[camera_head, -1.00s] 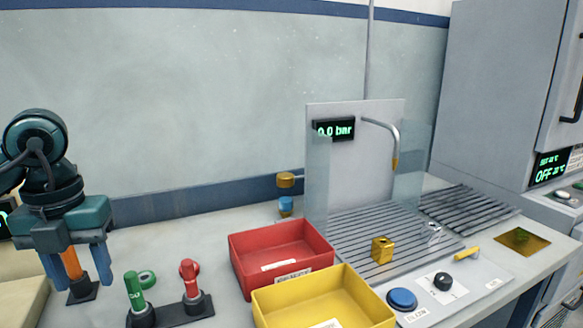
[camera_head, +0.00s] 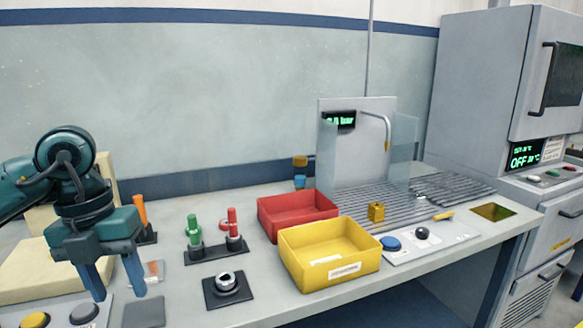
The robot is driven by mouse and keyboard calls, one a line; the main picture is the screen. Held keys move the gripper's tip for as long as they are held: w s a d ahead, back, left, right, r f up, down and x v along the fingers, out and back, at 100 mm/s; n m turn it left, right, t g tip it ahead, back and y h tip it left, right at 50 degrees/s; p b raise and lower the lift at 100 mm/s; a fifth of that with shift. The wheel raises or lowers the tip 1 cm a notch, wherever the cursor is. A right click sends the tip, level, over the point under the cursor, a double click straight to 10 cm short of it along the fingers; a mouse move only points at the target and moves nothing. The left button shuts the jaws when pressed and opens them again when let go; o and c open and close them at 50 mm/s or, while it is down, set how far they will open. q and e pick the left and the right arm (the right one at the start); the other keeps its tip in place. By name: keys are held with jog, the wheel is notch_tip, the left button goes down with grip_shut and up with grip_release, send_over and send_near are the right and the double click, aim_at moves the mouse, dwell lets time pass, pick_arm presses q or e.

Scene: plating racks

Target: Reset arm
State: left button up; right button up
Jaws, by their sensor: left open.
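My left gripper (camera_head: 121,291) is at the lower left, pointing down with its two blue fingers apart and nothing between them. It hangs above the left end of the bench, in front of a small flat plate with an orange mark (camera_head: 152,270). My right gripper is out of view.
A holder with green (camera_head: 194,231) and red (camera_head: 232,222) tools stands right of the gripper, with a metal ring on a black pad (camera_head: 227,284) in front. Red (camera_head: 296,208) and yellow (camera_head: 329,275) bins sit mid-bench. A brass block (camera_head: 376,211) rests on the slatted tray. Buttons (camera_head: 84,314) lie below the gripper.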

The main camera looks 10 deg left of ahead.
pick_arm(q)
jog(key=s+d+f+m+g+h+p, duration=0.15)
jog(key=d+h, duration=0.25)
jog(key=d, duration=0.4)
jog(key=d+f+m+g+h, duration=0.2)
jog(key=d+h, duration=0.2)
jog(key=d, duration=0.4)
jog(key=d+r+n+t+h+p, duration=0.25)
jog(key=d+r+n+h, duration=0.25)
jog(key=d+h, duration=0.6)
jog(key=w+a+f+n+t+y+p, duration=0.1)
jog(key=w+a+f+n+t+y, duration=0.35)
jog(key=n+t, duration=0.55)
jog(key=w+a+f+n+t+y+p, duration=0.1)
jog(key=a+f+n+t+y, duration=0.2)
jog(key=f+n+t+y, duration=0.65)
jog(key=s+a+f+n+g+y, duration=0.3)
jog(key=s+f+n+g, duration=0.4)
jog(key=s+f, duration=0.5)
notch_tip(320, 180, down, 4)
jog(key=shift+a+r+n+g+p, duration=0.15)
jog(key=shift+a+n+g+p, duration=0.25)
jog(key=shift+a+n, duration=0.5)
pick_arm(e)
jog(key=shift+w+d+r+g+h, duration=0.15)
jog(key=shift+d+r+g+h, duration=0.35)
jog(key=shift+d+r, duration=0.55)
